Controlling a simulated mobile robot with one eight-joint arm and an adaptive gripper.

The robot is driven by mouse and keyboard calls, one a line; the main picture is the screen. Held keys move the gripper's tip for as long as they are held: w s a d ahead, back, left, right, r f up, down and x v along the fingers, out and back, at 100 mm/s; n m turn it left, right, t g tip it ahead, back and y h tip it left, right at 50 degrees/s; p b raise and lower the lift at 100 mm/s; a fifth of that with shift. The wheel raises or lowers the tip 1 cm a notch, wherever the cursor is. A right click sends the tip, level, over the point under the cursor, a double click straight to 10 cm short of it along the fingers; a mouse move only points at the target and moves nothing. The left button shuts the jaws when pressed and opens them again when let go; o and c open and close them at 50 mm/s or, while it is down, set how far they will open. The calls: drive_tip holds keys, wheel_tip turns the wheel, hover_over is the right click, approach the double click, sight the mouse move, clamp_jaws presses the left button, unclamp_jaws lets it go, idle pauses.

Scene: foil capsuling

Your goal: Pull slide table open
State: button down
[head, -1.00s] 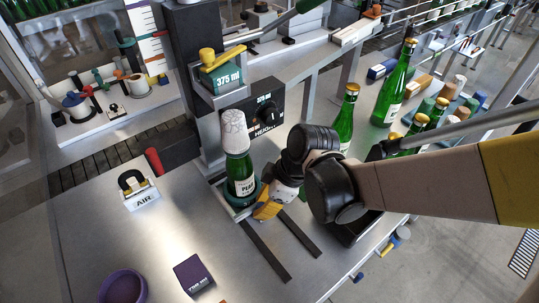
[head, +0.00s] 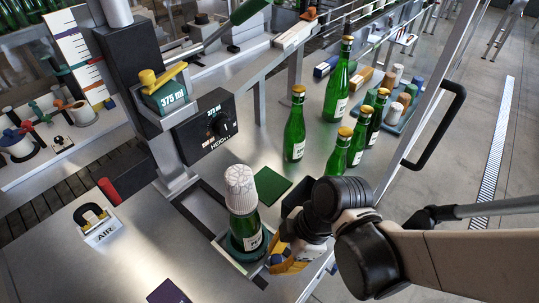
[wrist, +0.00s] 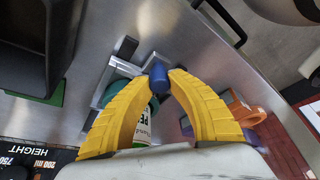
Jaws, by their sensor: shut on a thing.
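The slide table (head: 227,254) is a small metal plate with a teal round nest (head: 236,263). It stands out from under the capsuling head, near the bench's front edge, with dark open track behind it. A green bottle (head: 249,232) stands upright in the nest with a white foil capsule (head: 240,187) over its neck. My gripper (head: 276,259) is low beside the bottle, on its right. In the wrist view my yellow fingers (wrist: 160,76) are shut on a blue knob (wrist: 158,77). The bottle's label shows partly between the fingers; the knob's joint with the slide is partly hidden.
The black column with the height dial (head: 218,124) stands behind the slide. A red-handled lever (head: 109,191) and the AIR valve (head: 98,226) are at left. Several green bottles stand at back right beyond my arm. A dark green pad (head: 272,186) lies behind the gripper.

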drive_tip(key=shift+s+d, duration=0.35)
drive_tip(key=shift+d, duration=0.05)
drive_tip(key=c, duration=1.2)
unclamp_jaws()
drive_tip(key=shift+a, duration=0.1)
drive_tip(key=v, duration=1.2)
drive_tip(key=shift+w, duration=0.15)
